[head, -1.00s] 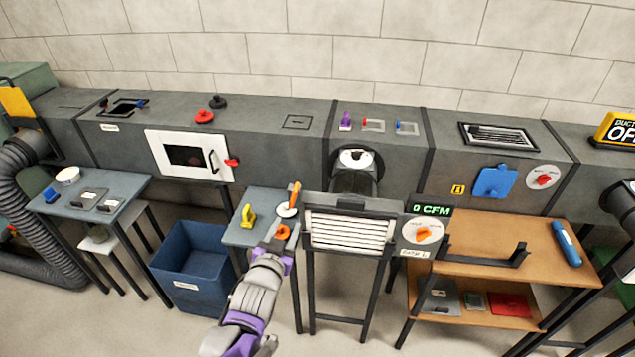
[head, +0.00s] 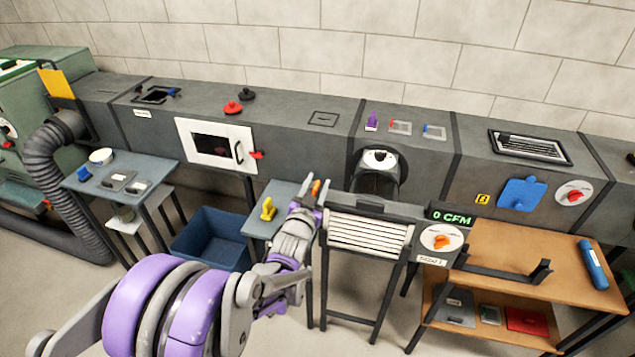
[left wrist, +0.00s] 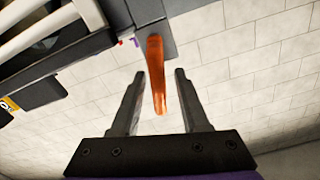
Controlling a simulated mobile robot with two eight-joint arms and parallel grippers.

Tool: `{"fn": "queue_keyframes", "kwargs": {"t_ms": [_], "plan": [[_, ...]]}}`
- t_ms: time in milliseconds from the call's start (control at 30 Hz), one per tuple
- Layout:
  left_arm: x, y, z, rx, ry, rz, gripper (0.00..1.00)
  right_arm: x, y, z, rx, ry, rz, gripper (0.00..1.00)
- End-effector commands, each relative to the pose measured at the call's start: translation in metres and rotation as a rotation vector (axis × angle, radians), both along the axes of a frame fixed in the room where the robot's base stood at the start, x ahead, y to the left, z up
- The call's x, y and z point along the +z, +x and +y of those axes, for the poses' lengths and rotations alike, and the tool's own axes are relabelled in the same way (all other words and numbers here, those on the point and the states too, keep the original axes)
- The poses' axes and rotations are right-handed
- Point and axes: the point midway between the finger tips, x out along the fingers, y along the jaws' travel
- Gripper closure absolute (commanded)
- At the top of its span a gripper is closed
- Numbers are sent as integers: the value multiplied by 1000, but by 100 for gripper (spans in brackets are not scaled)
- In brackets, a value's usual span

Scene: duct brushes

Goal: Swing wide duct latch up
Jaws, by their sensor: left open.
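An orange handle (left wrist: 156,75) shows in the left wrist view, joined at its top to a grey piece (left wrist: 152,28). My left gripper (left wrist: 160,74) is open, with one finger on each side of the handle and gaps showing. In the head view my left gripper (head: 317,188) is beside the slatted unit's left edge and hides most of the orange handle (head: 316,186). A white door (head: 203,143) on the duct carries a red latch piece (head: 256,155) at its right edge, apart from the gripper. Which piece the task calls the wide duct latch is not marked. My right gripper is out of view.
The slatted unit (head: 368,233) stands right of my left gripper. A small table with a yellow piece (head: 267,209) is to its left, by a blue bin (head: 205,236). A wooden bench (head: 505,258) is at right. The grey duct runs behind.

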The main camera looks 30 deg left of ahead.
Motion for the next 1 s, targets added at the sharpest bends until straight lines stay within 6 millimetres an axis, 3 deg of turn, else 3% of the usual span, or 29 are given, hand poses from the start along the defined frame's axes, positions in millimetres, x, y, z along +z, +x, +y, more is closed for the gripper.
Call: {"fn": "queue_keyframes", "kwargs": {"t_ms": [333,600,1000], "plan": [[0,5,1,0,0,0,55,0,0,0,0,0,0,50],[0,5,1,0,0,0,100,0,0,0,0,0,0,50],[-2,3,3,0,-42,-9,100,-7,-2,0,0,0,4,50]]}}
